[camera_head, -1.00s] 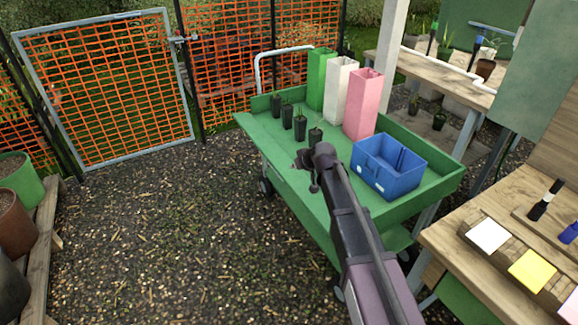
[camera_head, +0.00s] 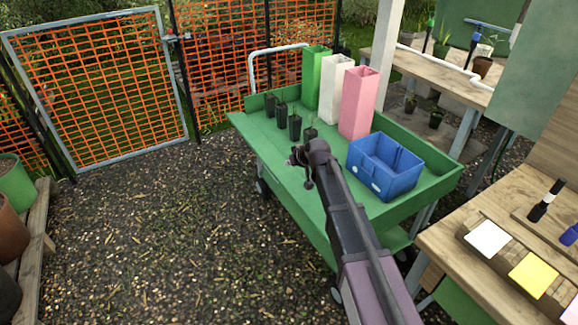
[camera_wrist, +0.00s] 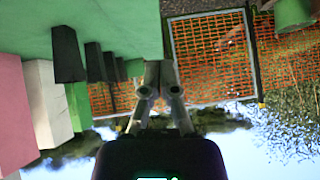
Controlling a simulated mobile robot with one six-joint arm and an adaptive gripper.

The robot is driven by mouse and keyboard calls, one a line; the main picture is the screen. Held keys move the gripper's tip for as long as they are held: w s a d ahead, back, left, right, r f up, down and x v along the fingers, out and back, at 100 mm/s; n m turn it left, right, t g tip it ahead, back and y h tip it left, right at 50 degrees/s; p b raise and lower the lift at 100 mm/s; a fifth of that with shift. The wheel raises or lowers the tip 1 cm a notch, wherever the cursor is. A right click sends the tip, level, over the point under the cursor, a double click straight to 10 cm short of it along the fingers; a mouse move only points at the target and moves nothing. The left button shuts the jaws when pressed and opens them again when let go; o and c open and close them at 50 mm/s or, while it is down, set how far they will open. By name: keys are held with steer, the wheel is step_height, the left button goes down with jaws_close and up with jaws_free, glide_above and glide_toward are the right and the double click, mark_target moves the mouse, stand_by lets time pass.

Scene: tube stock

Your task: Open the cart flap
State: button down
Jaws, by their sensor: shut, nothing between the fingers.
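The green cart (camera_head: 322,203) stands in the middle of the head view, with raised walls at its back and right. Its near-left side shows no raised wall; a green panel (camera_head: 290,212) runs down below that edge, and I cannot tell whether this is the flap. My gripper (camera_head: 297,157) is shut and empty over the cart's near-left part, close to the small black pots; contact with the cart cannot be told. In the wrist view, which is upside down, the shut fingers (camera_wrist: 158,72) show beside the green cart surface (camera_wrist: 110,18).
On the cart stand several black pots (camera_head: 295,128), green (camera_head: 317,75), white (camera_head: 336,90) and pink (camera_head: 358,104) tall containers, and a blue bin (camera_head: 384,167). A wooden bench (camera_head: 450,237) is at right. Gravel (camera_head: 170,220) lies open at left, before a mesh gate (camera_head: 95,90).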

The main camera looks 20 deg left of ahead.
steer(key=b, duration=0.6)
glide_above(276, 176)
steer(key=d, duration=0.2)
steer(key=f, duration=0.6)
steer(key=shift+s+a+f, duration=0.15)
steer(key=shift+s+f, duration=0.15)
steer(key=shift+s, duration=0.05)
steer(key=shift+s+a+f+b, duration=0.1)
steer(key=shift+s+f+b, duration=0.1)
steer(key=shift+f+b, duration=1.65)
